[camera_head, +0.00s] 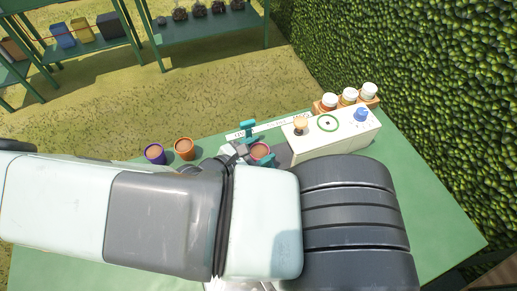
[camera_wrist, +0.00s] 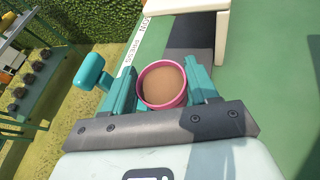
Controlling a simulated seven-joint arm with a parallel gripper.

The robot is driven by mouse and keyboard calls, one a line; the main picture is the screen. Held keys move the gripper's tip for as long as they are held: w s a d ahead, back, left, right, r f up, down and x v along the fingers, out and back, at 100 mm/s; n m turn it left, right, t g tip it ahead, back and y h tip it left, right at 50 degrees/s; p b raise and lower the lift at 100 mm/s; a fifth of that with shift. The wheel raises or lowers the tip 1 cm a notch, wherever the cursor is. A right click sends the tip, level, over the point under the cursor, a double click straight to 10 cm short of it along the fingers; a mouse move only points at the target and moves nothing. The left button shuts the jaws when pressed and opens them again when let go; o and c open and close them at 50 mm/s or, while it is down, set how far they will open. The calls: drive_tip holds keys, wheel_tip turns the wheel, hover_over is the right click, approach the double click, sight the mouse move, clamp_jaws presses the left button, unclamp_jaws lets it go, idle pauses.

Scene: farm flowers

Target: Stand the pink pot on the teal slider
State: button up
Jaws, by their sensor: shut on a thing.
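The pink pot (camera_wrist: 162,85) is round, filled with brown soil, and sits between my gripper's jaws (camera_wrist: 162,88). My gripper is shut on it. The pot also shows in the head view (camera_head: 261,150), just past my arm. A teal upright with a rounded knob, seemingly part of the teal slider (camera_wrist: 90,72), stands just left of the pot in the wrist view. It also shows in the head view (camera_head: 248,127). The slider's base is hidden by the pot and jaws, so I cannot tell whether the pot touches it.
A dark track (camera_wrist: 192,36) runs to a cream box (camera_head: 335,134) with a green ring and knobs. A white lettered strip (camera_head: 270,127) lies alongside. Purple (camera_head: 155,153) and orange (camera_head: 184,149) pots stand left. Several white-lidded jars (camera_head: 349,96) stand behind the box.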

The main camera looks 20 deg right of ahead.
drive_tip(key=o, duration=1.1)
drive_tip(key=shift+s+a+r, duration=0.1)
drive_tip(key=shift+a+r, duration=0.05)
drive_tip(key=shift+r, duration=0.05)
drive_tip(key=v, duration=1.2)
wheel_tip(320, 180, up, 19)
drive_tip(key=w+d+m+g+y, duration=0.1)
drive_tip(key=d+m+g+y, duration=0.2)
drive_tip(key=m+g+y, duration=0.7)
drive_tip(key=s+d+r+m+t, duration=0.1)
drive_tip(key=r+m+t, duration=0.2)
drive_tip(key=r, duration=0.2)
drive_tip(key=s+d+r+m+t+y, duration=0.1)
drive_tip(key=s+d+r+m+t, duration=0.1)
drive_tip(key=r+m+t, duration=0.1)
drive_tip(key=s+d+r+m+t+y, duration=0.1)
drive_tip(key=s+r+m+t, duration=0.1)
drive_tip(key=r+m+t, duration=0.2)
drive_tip(key=shift+s+d+r+m, duration=0.1)
drive_tip(key=shift+r+m, duration=0.05)
drive_tip(key=shift+r, duration=0.75)
drive_tip(key=shift+s+d+r+m, duration=0.1)
drive_tip(key=shift+r+m, duration=0.05)
drive_tip(key=shift+r, duration=0.7)
